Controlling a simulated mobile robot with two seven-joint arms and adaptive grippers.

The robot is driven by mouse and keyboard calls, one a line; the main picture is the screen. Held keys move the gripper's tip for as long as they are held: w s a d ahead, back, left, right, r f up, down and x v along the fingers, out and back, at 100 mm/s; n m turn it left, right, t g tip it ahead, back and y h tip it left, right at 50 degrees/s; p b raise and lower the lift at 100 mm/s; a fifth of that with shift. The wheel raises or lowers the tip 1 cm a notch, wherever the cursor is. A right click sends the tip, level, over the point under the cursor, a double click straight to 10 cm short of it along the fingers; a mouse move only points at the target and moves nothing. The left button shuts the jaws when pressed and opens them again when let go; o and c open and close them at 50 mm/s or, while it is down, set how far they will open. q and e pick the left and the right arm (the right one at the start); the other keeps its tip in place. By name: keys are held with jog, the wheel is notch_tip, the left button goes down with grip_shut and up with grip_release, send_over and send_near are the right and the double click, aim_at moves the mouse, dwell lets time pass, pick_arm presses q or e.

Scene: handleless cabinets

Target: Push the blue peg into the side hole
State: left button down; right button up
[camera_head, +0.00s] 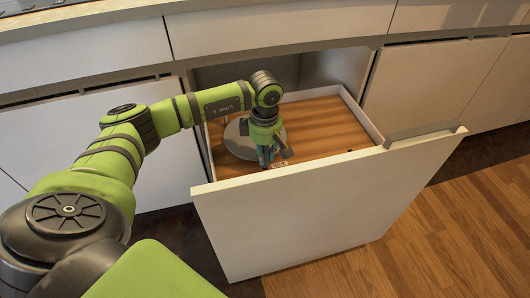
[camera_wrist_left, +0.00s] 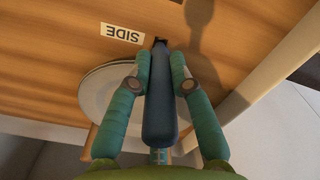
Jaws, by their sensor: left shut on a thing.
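My left gripper (camera_head: 266,158) reaches down inside the open drawer (camera_head: 296,183). In the left wrist view it is shut on the blue peg (camera_wrist_left: 162,110), with a teal finger on each side. The peg's far end points at the wooden drawer floor, right beside a white label reading SIDE (camera_wrist_left: 122,33). A dark spot that looks like the side hole (camera_wrist_left: 160,40) shows at the peg's tip. I cannot tell whether the tip is in the hole or just above it. The label also shows small in the head view (camera_head: 279,164). My right gripper is not in view.
A round pale plate (camera_wrist_left: 96,92) lies on the drawer floor under my gripper. Another small dark spot (camera_head: 350,151) shows near the drawer's front right. The tall white drawer front stands close in front of my gripper. The drawer floor at the right is clear.

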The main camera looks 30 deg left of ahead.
pick_arm(q)
jog(key=shift+f+b, duration=0.85)
jog(key=shift+f, duration=0.35)
jog(key=c, duration=1)
grip_release()
jog(key=shift+c, duration=0.2)
notch_tip(320, 180, up, 12)
jog(key=shift+r, duration=0.1)
